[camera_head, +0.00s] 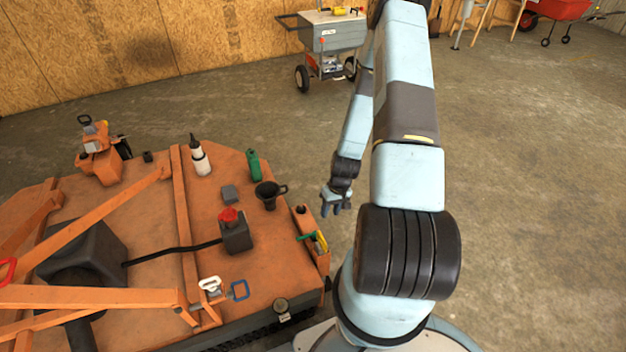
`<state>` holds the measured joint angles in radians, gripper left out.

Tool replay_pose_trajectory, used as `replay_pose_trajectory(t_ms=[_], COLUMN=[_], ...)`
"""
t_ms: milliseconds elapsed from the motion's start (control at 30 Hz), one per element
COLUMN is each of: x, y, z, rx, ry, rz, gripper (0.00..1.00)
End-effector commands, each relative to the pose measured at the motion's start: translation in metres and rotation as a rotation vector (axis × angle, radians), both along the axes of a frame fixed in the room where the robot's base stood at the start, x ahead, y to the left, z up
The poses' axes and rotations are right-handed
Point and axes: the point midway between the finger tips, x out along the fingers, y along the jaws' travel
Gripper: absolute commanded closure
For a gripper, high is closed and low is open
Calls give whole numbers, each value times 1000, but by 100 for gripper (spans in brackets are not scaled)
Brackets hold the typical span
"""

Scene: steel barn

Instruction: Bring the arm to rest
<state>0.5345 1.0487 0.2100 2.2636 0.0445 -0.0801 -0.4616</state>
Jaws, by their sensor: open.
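My arm rises from its base at the lower right, goes up past the top of the picture, and comes back down on the left side of its thick upper links. My gripper (336,205) hangs at the end, pointing down, with its fingers apart and nothing seen between them. It is just right of the orange machine deck (150,215), beside a black funnel (268,194), and looks apart from both. Part of the forearm is hidden behind the upper links.
The deck holds a white bottle (200,160), a green bottle (253,164), a box with a red button (235,232) and orange bars (95,297). A grey wheeled cart (333,36) and a red wheelbarrow (560,9) stand farther back. The concrete floor at right is clear.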

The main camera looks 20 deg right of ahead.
Motion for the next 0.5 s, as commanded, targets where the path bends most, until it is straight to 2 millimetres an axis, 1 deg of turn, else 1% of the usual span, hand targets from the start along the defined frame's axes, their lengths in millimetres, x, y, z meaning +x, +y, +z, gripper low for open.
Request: replay_pose_trajectory(t_ms=[167, 267, 367, 467, 500], x=[1, 5, 14, 25, 29], y=[0, -2, -5, -8, -8], z=[1, 9, 29, 57, 69], rx=[-1, -8, -22, -42, -50], ry=[-1, -6, -16, -30, -36], rz=[1, 4, 11, 18, 22], gripper=[60, 60, 60, 60, 60])
